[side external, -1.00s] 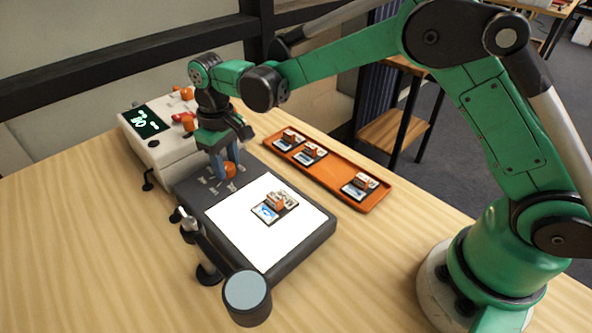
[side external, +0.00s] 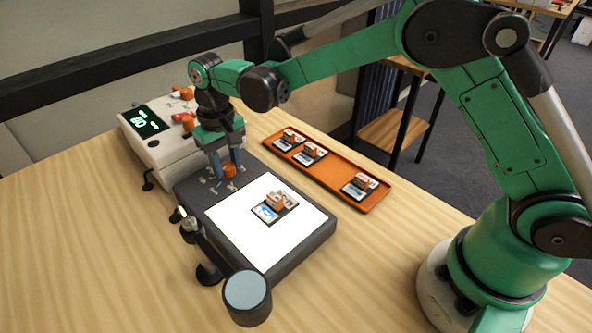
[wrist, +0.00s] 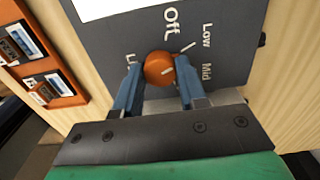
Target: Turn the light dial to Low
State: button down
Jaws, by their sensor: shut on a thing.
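The light dial is an orange knob (side external: 229,172) on the dark control strip of the light box (side external: 300,245). My gripper (side external: 228,168) points down over it. In the wrist view the orange dial (wrist: 158,69) sits between the two blue fingers of my gripper (wrist: 159,65), which are shut on its sides. The words Off, Low and Mid are printed around the dial, with another label by the left finger partly hidden. A pale mark shows on the knob, but I cannot tell which label it points to.
A slide mount (side external: 274,207) lies on the lit panel. An orange tray (side external: 333,178) with several slides is to the right. A white device with a green display (side external: 148,122) stands behind left. A jointed stand with a round lens (side external: 247,291) is at the front.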

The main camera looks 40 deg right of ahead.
aim_at(227, 165)
jog(key=shift+c, duration=2.4)
grip_release()
jog(key=shift+r, duration=2.85)
jog(key=shift+s+d+r, duration=0.1)
jog(key=shift+d+r, duration=0.1)
jog(key=s+d+r+t, duration=0.4)
jog(key=s+d+r, duration=0.2)
jog(key=s, duration=0.1)
jog(key=s+d+f+t, duration=0.2)
jog(key=s+d+t, duration=0.1)
jog(key=s, duration=0.5)
jog(key=shift+d+f, duration=0.35)
jog(key=shift+d, duration=0.55)
